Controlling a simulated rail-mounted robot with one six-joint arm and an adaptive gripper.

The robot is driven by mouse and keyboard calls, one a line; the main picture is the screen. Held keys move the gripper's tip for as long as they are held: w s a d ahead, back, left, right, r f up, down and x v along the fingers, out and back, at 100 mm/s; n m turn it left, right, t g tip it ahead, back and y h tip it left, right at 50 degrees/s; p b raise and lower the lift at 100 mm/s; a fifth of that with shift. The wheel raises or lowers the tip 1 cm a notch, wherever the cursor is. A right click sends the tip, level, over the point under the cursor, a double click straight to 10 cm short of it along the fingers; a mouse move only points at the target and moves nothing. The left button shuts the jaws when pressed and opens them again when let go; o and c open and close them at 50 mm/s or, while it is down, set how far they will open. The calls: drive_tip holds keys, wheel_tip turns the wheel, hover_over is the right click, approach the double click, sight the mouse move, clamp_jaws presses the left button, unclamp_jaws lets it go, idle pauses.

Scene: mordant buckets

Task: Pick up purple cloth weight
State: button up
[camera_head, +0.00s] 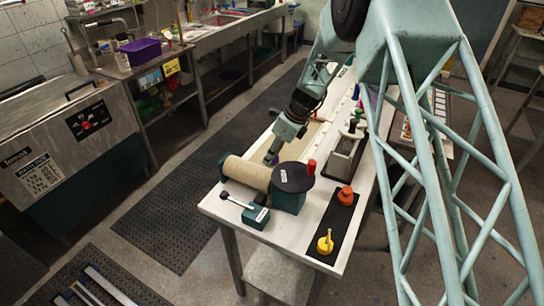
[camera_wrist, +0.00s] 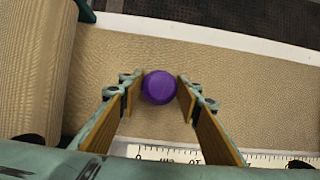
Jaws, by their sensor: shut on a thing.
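The purple cloth weight (camera_wrist: 158,88) shows as a round purple top in the wrist view, over tan cloth (camera_wrist: 240,80). My gripper (camera_wrist: 160,80) has one finger on each side of it and is shut on it. The weight's underside is hidden, so I cannot tell whether it touches the cloth. In the head view my gripper (camera_head: 272,157) is low over the white table (camera_head: 285,232), just behind the cloth roll (camera_head: 247,172). The weight cannot be made out there.
A teal unit with a black round top (camera_head: 293,178) stands close to my gripper. A yellow weight (camera_head: 325,243) and a red-orange weight (camera_head: 346,196) stand on a black strip (camera_head: 333,222). A ruler (camera_wrist: 215,157) runs along the cloth's edge.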

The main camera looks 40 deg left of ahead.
drive_tip(key=shift+r+p, duration=0.4)
drive_tip(key=shift+r, duration=4.55)
